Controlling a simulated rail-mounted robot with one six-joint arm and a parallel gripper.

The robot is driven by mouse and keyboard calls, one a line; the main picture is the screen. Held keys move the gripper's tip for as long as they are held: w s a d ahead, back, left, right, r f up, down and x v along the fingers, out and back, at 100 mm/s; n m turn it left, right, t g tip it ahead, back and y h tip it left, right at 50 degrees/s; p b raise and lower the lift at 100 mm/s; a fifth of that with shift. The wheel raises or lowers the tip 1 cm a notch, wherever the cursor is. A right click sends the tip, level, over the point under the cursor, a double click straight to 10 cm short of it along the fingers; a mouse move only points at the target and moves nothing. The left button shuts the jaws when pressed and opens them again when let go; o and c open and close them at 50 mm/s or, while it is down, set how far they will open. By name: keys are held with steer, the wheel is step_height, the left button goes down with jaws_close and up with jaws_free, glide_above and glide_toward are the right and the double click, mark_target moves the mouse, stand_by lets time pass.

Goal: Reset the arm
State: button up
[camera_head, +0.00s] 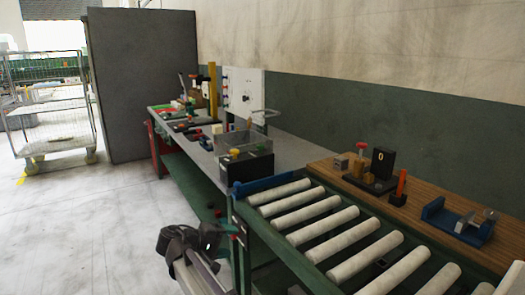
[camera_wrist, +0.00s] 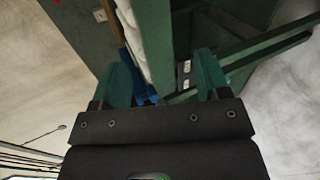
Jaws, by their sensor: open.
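My arm shows at the lower middle of the head view, low beside the front side of the roller conveyor (camera_head: 330,232). My gripper (camera_head: 228,222) is at its end, near the conveyor's green frame. In the wrist view my gripper (camera_wrist: 163,82) has its two green fingers wide apart with nothing held between them. Beyond the fingers are the conveyor's white rollers (camera_wrist: 138,40) and green frame. I cannot tell from these views how close the fingertips are to the frame.
A wooden board (camera_head: 335,170) with small fixtures lies behind the rollers. A grey workbench (camera_head: 290,150) with tools and a clear-sided box (camera_head: 245,150) runs toward the back. A wire cage trolley (camera_head: 50,110) stands at far left. The floor (camera_head: 90,230) left of the conveyor is clear.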

steer(key=s+d+r+m+g+y+p, duration=0.3)
steer(key=s+d+y+p, duration=0.2)
steer(key=s+d, duration=0.5)
steer(key=s+d+r+m+g+y+p, duration=0.3)
steer(key=s+d+y+p, duration=0.3)
steer(key=d, duration=1.1)
steer(key=s+m+g+p, duration=0.1)
steer(key=s+p, duration=0.3)
steer(key=shift+s+d+p, duration=0.25)
steer(key=shift+d+p, duration=0.05)
steer(key=shift+d, duration=0.05)
